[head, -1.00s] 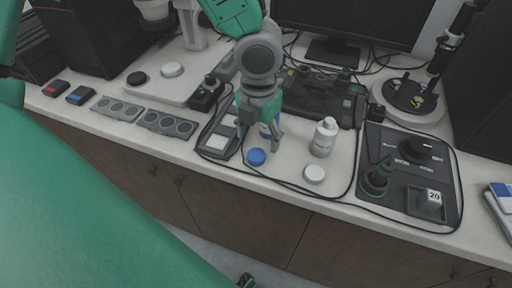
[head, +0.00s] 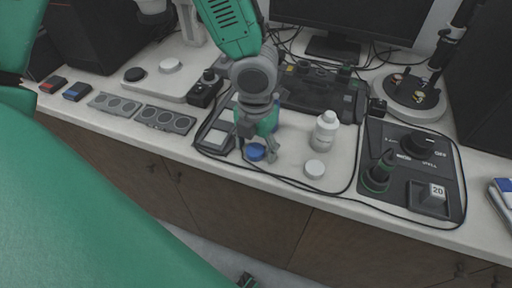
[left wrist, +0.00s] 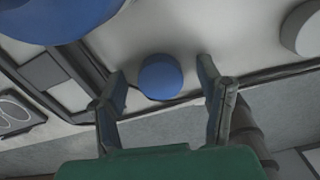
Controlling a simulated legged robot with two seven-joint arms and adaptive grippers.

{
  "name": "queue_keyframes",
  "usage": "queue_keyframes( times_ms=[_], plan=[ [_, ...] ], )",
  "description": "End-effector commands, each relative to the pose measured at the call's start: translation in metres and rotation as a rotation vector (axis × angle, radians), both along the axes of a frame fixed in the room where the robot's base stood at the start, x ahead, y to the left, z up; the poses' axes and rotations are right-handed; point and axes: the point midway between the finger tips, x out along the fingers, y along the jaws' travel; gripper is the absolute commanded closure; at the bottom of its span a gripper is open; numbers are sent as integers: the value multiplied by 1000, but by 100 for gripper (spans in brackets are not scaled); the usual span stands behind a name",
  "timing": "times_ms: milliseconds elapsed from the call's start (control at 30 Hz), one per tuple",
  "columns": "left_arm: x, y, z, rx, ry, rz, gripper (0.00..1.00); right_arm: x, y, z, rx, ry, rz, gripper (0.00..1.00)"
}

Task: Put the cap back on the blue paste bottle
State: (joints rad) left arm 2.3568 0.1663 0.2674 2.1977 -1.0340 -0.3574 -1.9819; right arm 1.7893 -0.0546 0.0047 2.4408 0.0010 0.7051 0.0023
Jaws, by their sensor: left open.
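The blue cap (head: 256,152) lies on the white bench top near its front edge. My left gripper (head: 261,155) points down at it, open, with a finger on either side. In the left wrist view the cap (left wrist: 160,77) sits between the spread fingertips, with a gap on each side. A large round blue thing (left wrist: 55,15), seemingly the blue paste bottle, fills the upper left there. In the head view my gripper hides most of it.
A white bottle (head: 325,131) stands to the right, with a white cap (head: 314,169) lying in front of it. A black control panel (head: 410,165) is farther right. A dark device with pale pads (head: 217,138) lies left of the gripper. A black cable runs along the bench's front edge.

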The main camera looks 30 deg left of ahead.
Motion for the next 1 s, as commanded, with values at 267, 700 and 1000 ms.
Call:
queue_keyframes(
  times_ms=[267, 700, 1000],
  plan=[
    [0, 0, 0, 0, 0, 0, 75, 0, 0, 0, 0, 0, 0, 60],
    [1, -1, 20, -3, -2, 3, 75, 0, 0, 8, 0, 0, 0, 60],
    [0, -1, 80, -3, -1, 2, 75, 0, 0, 26, 0, 0, 0, 60]
  ],
)
